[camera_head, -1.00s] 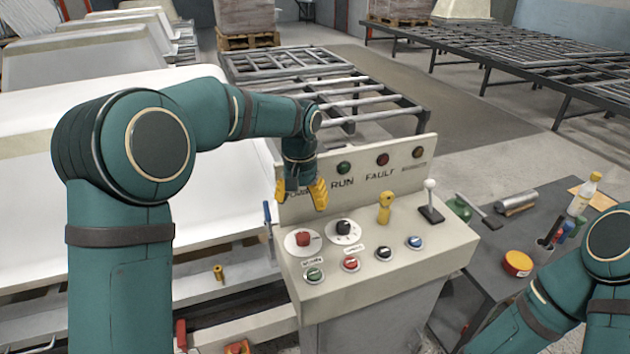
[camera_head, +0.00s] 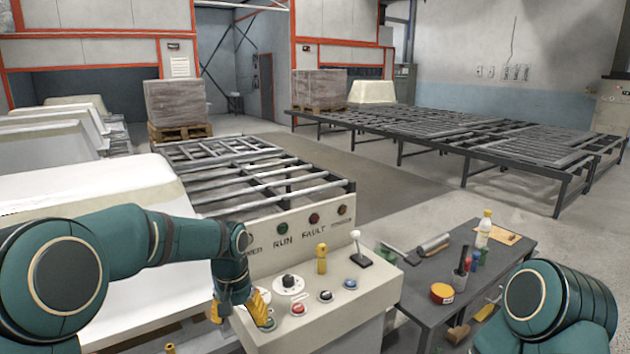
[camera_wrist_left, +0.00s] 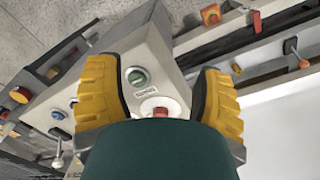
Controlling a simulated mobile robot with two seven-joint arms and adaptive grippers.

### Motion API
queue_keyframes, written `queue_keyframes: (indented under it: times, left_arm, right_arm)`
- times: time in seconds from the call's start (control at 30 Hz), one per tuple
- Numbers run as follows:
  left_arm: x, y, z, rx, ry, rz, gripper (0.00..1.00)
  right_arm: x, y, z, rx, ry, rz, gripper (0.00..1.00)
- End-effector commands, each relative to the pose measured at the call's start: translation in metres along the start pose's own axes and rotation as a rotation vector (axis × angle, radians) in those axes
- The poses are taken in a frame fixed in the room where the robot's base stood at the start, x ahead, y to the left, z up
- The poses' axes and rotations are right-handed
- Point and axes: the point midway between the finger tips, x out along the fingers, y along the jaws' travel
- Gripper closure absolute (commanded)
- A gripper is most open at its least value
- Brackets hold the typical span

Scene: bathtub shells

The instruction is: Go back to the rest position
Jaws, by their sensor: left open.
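My left gripper (camera_head: 238,308) is at the left end of the control console (camera_head: 345,318) in the head view. Its yellow fingers are apart and empty. In the left wrist view the same gripper (camera_wrist_left: 160,95) shows its two fingers spread, with a green button (camera_wrist_left: 137,77) and a red knob (camera_wrist_left: 160,111) of the console between them in the picture. Whether the fingers touch the console I cannot tell. My right arm shows at the lower right of the head view; its gripper is out of the picture.
White tub shells (camera_head: 75,188) stand at the left. Behind the console is a metal roller frame (camera_head: 270,181). A dark side table (camera_head: 470,262) at the right holds a bottle (camera_head: 484,230), a yellow-red tape roll (camera_head: 442,293) and tools. Open floor lies beyond.

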Motion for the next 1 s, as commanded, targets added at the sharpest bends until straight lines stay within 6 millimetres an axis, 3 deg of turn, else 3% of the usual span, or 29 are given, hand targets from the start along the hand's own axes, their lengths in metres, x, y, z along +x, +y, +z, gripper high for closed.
queue_keyframes:
  times: [0.03,0.27,0.4,0.5,0.6,0.73,0.83,1.0]
  left_arm:
    - [0.024,0.003,0.006,0.003,-0.006,0.022,0.32]
    - [0.128,0.026,0.048,-0.006,0.015,0.144,0.32]
    - [0.191,0.043,0.097,-0.049,0.037,0.224,0.32]
    - [0.224,0.053,0.138,-0.096,0.058,0.268,0.32]
    - [0.245,0.06,0.176,-0.142,0.078,0.293,0.32]
    - [0.257,0.065,0.213,-0.188,0.1,0.305,0.32]
    - [0.26,0.067,0.229,-0.21,0.111,0.306,0.32]
    - [0.261,0.067,0.235,-0.218,0.117,0.306,0.32]
  right_arm:
    - [0.001,0.0,-0.001,0.0,0.001,0.0,1.0]
    - [0.001,0.0,-0.001,0.0,0.001,0.0,1.0]
    - [0.001,0.0,-0.001,0.0,0.001,0.0,1.0]
    - [0.001,0.0,-0.001,0.0,0.001,0.0,1.0]
    - [0.001,0.0,-0.001,0.0,0.001,0.0,1.0]
    - [0.001,0.0,-0.001,0.0,0.001,0.0,1.0]
    - [0.001,0.0,-0.001,0.0,0.001,0.0,1.0]
    - [0.001,0.0,-0.001,0.0,0.001,0.0,1.0]
